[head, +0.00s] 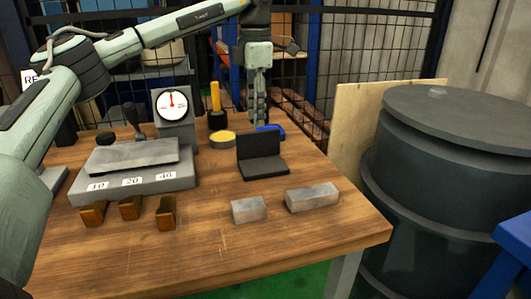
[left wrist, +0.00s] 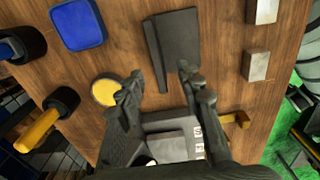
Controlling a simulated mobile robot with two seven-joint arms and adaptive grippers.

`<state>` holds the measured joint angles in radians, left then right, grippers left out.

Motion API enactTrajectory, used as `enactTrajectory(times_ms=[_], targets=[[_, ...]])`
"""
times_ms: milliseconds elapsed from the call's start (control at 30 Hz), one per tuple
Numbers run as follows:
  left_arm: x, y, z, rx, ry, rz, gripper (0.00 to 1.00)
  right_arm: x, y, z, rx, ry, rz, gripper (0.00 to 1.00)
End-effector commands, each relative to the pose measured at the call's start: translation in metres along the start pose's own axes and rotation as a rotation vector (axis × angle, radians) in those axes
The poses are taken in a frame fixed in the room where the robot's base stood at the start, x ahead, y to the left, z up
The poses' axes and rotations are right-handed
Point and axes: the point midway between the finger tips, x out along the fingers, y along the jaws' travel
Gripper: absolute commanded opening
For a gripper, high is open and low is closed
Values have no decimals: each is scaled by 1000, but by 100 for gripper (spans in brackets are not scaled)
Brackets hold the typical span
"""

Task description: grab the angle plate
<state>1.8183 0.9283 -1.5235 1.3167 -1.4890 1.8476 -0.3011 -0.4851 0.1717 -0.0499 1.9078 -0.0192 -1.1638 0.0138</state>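The angle plate (head: 264,167) is a black L-shaped piece on the wooden table, with one flat leg on the table and one leg upright. In the left wrist view the angle plate (left wrist: 180,40) lies just beyond my fingertips. My left gripper (head: 258,118) points down behind the angle plate in the head view. In the left wrist view my left gripper (left wrist: 164,88) has its two fingers spread apart with only bare table between them. It is not touching the angle plate. My right gripper is in neither view.
Two grey metal blocks (head: 312,198) lie in front of the plate. A yellow round tin (head: 222,139), a blue box (left wrist: 78,25) and a yellow-handled tool (head: 215,97) stand close by. A dial gauge (head: 172,104), a grey stand (head: 135,186) and brass blocks (head: 130,208) are left.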

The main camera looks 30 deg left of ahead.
Motion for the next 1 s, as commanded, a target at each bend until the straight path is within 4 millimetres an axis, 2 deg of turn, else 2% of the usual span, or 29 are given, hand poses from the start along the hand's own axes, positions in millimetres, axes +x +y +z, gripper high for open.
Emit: enactTrajectory(times_ms=[400,667,967,1000], targets=[[54,4,4,2,-1,-2,36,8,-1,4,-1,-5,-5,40],[57,4,5,2,-4,-1,36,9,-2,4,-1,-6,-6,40],[57,4,5,3,-3,-2,1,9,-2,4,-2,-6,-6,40],[57,4,5,3,-3,-2,0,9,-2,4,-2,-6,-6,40]])
